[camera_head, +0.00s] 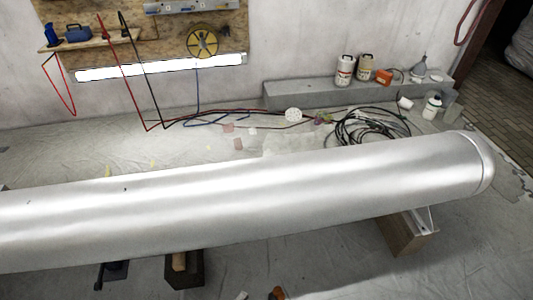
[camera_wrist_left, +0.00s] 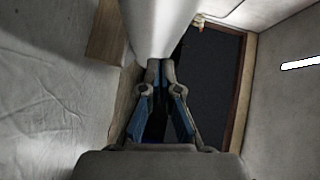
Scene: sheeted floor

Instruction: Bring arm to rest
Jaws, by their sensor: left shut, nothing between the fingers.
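My left gripper (camera_wrist_left: 160,68) shows in the left wrist view, its two fingers closed together at the tips with nothing between them. Its tips point at a smooth pale cylinder (camera_wrist_left: 157,25); I cannot tell whether they touch it. In the head view a large silver pipe (camera_head: 250,200) lies across the whole width. Dark parts (camera_head: 112,271) show below the pipe at the lower left; I cannot tell for sure whether they are my gripper. My right gripper is in neither view.
A wooden block (camera_head: 405,236) supports the pipe at right, and a dark block (camera_head: 184,270) stands under it nearer the left. Behind lie coiled cables (camera_head: 370,127) and a grey ledge (camera_head: 300,95) with bottles. A tool board (camera_head: 150,45) hangs on the wall.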

